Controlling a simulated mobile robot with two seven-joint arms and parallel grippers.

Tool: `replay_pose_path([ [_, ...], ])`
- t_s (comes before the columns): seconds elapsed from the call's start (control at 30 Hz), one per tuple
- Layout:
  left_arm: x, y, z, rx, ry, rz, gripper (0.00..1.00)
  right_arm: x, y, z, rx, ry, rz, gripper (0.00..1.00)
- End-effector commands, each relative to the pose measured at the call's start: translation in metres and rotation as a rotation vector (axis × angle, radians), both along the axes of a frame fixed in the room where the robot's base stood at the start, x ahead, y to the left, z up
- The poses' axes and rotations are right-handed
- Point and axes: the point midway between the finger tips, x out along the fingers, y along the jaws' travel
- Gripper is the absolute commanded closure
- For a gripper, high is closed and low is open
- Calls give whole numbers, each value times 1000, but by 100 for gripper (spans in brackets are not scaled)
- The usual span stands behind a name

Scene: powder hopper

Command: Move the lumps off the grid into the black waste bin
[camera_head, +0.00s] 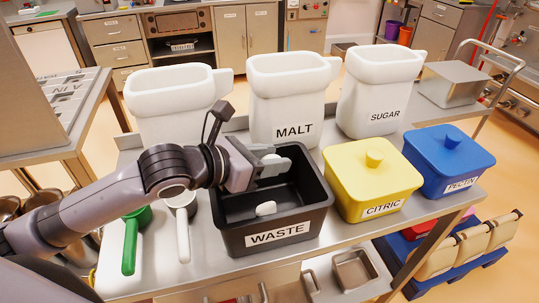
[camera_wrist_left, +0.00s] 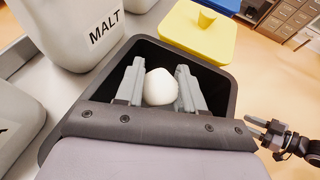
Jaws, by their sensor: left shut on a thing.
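My left gripper (camera_head: 268,170) is over the black waste bin (camera_head: 290,220), which is labelled WASTE. It is shut on a white lump (camera_head: 271,158), which shows between the two grey fingers in the left wrist view (camera_wrist_left: 160,87). A second white lump (camera_head: 266,208) lies inside the bin near its front wall. The bin also shows under the fingers in the left wrist view (camera_wrist_left: 222,82). My right gripper (camera_wrist_left: 262,130) is small at the right edge of the left wrist view; its opening is unclear. The grid is in neither view.
White MALT (camera_head: 290,95) and SUGAR (camera_head: 380,90) containers and another white one (camera_head: 172,100) stand behind the bin. A yellow CITRIC box (camera_head: 370,185) and a blue PECTIN box (camera_head: 447,160) stand to its right. Green (camera_head: 131,240) and white (camera_head: 183,235) scoops lie to its left.

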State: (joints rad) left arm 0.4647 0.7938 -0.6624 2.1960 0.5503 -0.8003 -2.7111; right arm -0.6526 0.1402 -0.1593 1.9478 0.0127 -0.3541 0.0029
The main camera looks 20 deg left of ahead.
Motion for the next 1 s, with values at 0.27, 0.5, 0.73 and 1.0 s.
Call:
replay_pose_path([
  [0.27,0,0,-2,0,0,0,91,1,0,-2,0,-1,0,57],
  [0.5,0,0,-2,0,0,0,32,1,0,-2,1,-4,0,57],
  [0.73,0,0,-2,0,0,0,32,2,0,-1,0,-5,-1,57],
  [1.0,-15,12,4,4,-2,0,32,2,0,-4,1,-5,0,57],
])
